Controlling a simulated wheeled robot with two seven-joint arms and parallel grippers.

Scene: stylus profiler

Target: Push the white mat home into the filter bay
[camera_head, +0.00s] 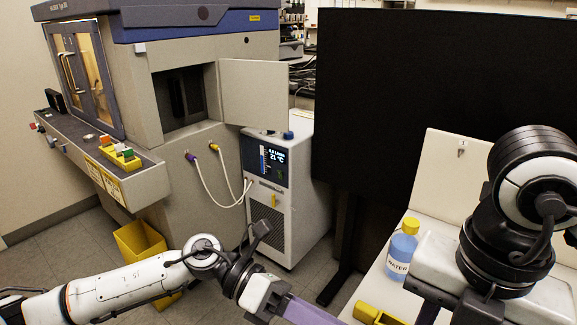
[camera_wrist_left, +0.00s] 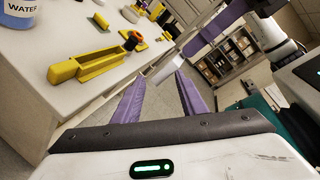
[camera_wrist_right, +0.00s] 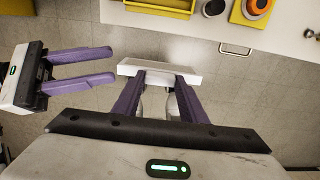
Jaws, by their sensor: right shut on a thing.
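My right gripper (camera_wrist_right: 158,86) is shut on the white mat (camera_wrist_right: 160,69), which shows in the right wrist view as a pale slab across the fingertips. The mat is clear of the machine, above the floor. In the head view the mat and right fingertips are out of frame. My left gripper (camera_wrist_right: 113,65) is open and empty, its purple fingers apart to the left of the mat; they also show in the left wrist view. In the head view a dark square opening (camera_head: 181,97) in the machine, seemingly the filter bay, stands uncovered, its door (camera_head: 253,95) swung to the right.
A chiller unit (camera_head: 272,200) with hoses stands below the door. A yellow bin (camera_head: 140,240) is on the floor. A large black panel (camera_head: 400,100) blocks the middle. A table at right holds a water bottle (camera_head: 402,250) and a yellow holder (camera_wrist_left: 95,62).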

